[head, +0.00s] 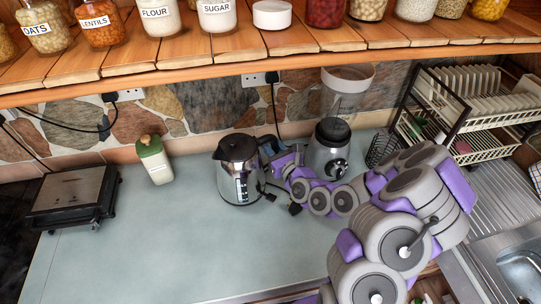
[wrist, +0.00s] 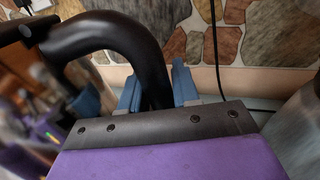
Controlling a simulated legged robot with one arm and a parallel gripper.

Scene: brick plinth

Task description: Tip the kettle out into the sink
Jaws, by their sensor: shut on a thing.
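The kettle (head: 238,170), silver with a black lid and a black handle, stands upright on the pale counter in the head view. My gripper (head: 268,145) is at the handle on the kettle's right side. In the wrist view the black handle (wrist: 115,35) curves down between the two blue fingers of my gripper (wrist: 157,92), which are shut on it. The sink (head: 522,270) is at the lower right edge of the head view, only partly in frame. The inside of the kettle is hidden.
A blender (head: 330,140) stands close right of the kettle, behind my arm. A dish rack (head: 470,105) is at the right. A jar with a green lid (head: 154,160) and a grill (head: 75,195) are at the left. A wooden shelf (head: 190,60) overhangs the counter. The front counter is clear.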

